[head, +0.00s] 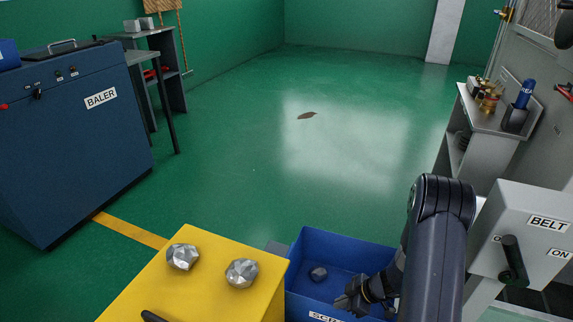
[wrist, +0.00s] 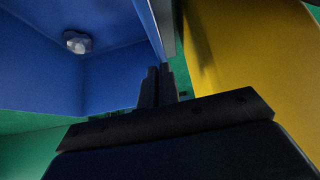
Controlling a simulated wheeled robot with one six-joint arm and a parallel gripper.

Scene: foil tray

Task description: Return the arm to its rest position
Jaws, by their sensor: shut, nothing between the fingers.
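My gripper (head: 350,299) is over the right part of the blue bin (head: 308,246) in the head view. In the wrist view its two dark fingers (wrist: 159,84) are together with nothing between them. My dark arm reaches down from the right side of the head view and hides part of the bin. A crumpled foil lump (head: 318,273) lies inside the bin, and a lump also shows in the wrist view (wrist: 77,41).
A yellow box (head: 215,292) with two foil balls (head: 183,257) (head: 242,272) on top stands left of the bin. A grey BELT switch box (head: 525,225) is close to my arm on the right. A blue baler (head: 75,150) stands at left. The green floor beyond is mostly clear.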

